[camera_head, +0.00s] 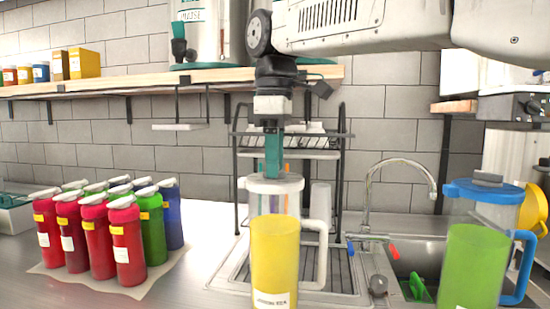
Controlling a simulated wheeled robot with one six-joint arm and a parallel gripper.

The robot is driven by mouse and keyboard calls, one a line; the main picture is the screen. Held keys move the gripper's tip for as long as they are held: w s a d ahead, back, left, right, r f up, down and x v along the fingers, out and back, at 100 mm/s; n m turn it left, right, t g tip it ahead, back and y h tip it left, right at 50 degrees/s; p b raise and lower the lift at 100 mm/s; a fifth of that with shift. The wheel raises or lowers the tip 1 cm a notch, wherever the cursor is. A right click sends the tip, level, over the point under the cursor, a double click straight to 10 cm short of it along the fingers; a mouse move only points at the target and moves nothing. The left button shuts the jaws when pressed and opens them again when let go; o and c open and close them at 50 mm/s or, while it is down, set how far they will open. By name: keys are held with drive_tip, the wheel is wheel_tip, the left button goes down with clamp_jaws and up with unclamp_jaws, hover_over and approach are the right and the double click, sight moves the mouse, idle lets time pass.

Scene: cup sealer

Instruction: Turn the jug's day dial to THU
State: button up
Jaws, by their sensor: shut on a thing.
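A jug of yellow liquid (274,258) with a white lid (270,184) and a white handle stands upright on the counter in the middle. A label is low on its front. My gripper (272,168) points straight down at the middle of the lid, its teal fingers shut on the dial there. The fingers hide the dial, and I cannot read any day marking on it. A second jug, with green liquid (474,268) and a blue lid and handle, stands at the right edge.
Several red, green and blue bottles (124,242) stand on a sheet at the left. A wire rack (341,160) stands close behind the yellow jug. A sink with a curved tap (400,163) lies between the jugs. A wooden shelf (130,84) runs above.

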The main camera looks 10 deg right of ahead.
drive_tip(key=o, duration=1)
wheel_tip(320, 180, up, 8)
drive_tip(key=shift+f, duration=0.1)
drive_tip(key=s+d+f+m, duration=0.4)
drive_tip(key=s+f, duration=0.3)
drive_tip(key=f, duration=0.3)
drive_tip(key=s+d+f+m+t, duration=0.1)
drive_tip(key=s+d+f+m, duration=0.4)
drive_tip(key=f, duration=0.6)
drive_tip(key=s+d+f+m, duration=0.4)
drive_tip(key=s+d+f, duration=0.3)
drive_tip(key=s+f, duration=0.3)
drive_tip(key=shift+s+d+f+m, duration=0.15)
drive_tip(key=shift+s+f+m, duration=0.25)
drive_tip(key=shift+s, duration=0.15)
